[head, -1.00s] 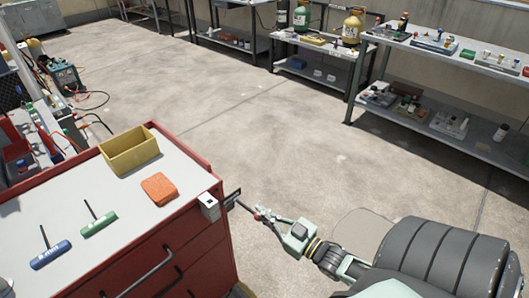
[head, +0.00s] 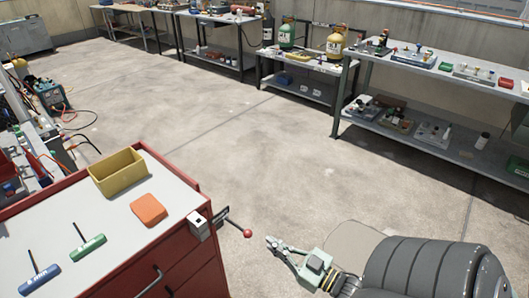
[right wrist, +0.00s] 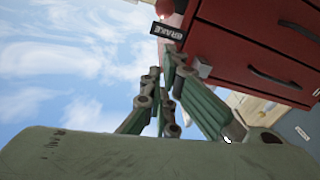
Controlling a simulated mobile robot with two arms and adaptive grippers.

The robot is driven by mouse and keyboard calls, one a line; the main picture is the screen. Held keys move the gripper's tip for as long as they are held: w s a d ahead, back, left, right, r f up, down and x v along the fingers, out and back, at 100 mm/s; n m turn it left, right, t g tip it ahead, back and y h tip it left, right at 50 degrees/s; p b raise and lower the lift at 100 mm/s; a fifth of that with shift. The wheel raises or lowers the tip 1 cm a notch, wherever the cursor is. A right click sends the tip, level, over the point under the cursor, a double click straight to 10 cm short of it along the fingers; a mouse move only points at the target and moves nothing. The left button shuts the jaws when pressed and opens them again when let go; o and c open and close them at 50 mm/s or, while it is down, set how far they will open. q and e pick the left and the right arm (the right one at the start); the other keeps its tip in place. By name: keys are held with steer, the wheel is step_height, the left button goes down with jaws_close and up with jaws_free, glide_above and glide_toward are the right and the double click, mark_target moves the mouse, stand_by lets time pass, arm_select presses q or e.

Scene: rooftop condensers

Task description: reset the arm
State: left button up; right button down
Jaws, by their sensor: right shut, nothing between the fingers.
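My right gripper (head: 272,246) is shut and empty in the head view. It is over the floor, right of the red tool cabinet (head: 190,262), with a small gap between its fingertips and the red knob (head: 247,233) of a lever. The lever (head: 231,227) sticks out to the right from the cabinet's corner. In the right wrist view, the closed fingers (right wrist: 168,62) point toward a dark label plate (right wrist: 168,32) with light lettering. My left gripper is not in view.
On the cabinet top lie a yellow bin (head: 117,176), an orange block (head: 148,209), a green-handled hex key (head: 87,247) and a blue-handled one (head: 40,282). A shelf bench (head: 440,85) with parts stands at the back right. The middle floor is clear.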

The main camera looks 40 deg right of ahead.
steer(key=shift+s, duration=0.4)
steer(key=s+a+f+m+g+h, duration=0.1)
steer(key=s+f+g, duration=0.2)
steer(key=f, duration=0.7)
steer(key=s+a+f+g+h, duration=0.1)
steer(key=s+f+g, duration=0.2)
steer(key=f, duration=0.6)
steer(key=s+a+f+m+g+h, duration=0.1)
steer(key=s+f+g, duration=0.25)
steer(key=f, duration=0.65)
steer(key=s+a+f+g, duration=0.4)
steer(key=s+f, duration=0.3)
steer(key=s, duration=0.2)
steer(key=s+a+f+g, duration=0.3)
steer(key=s+a+f, duration=0.4)
steer(key=s, duration=0.3)
steer(key=shift+a+n+g, duration=0.25)
steer(key=shift+n+g, duration=0.05)
steer(key=shift+g, duration=0.05)
steer(key=shift+s, duration=0.1)
